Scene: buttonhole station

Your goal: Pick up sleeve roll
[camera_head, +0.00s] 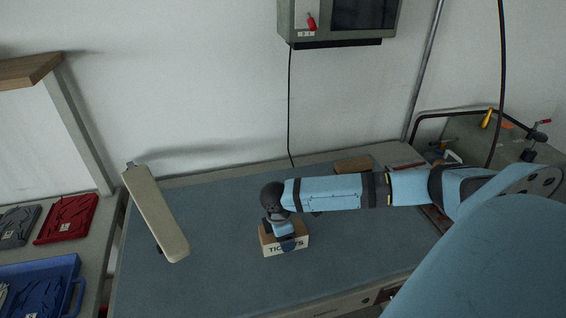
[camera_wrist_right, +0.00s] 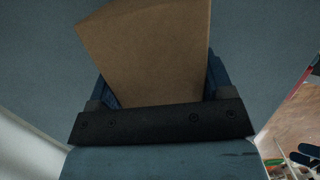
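A long beige padded piece (camera_head: 156,215), which I take to be the sleeve roll, lies slanted at the left end of the blue work surface (camera_head: 215,270). No gripper is near it. My right gripper (camera_head: 284,236) is down at a small brown box (camera_head: 287,245) marked "TICKETS", right of the padded piece. In the right wrist view its blue fingers (camera_wrist_right: 160,92) lie along both sides of the brown box (camera_wrist_right: 155,50). I cannot tell whether they press on it. My left gripper is not in view.
A red tray (camera_head: 67,219) and a blue tray (camera_head: 40,285) stand on the left side bench. A brown block (camera_head: 353,165) lies at the back edge. A monitor (camera_head: 340,18) hangs above. The surface between padded piece and box is clear.

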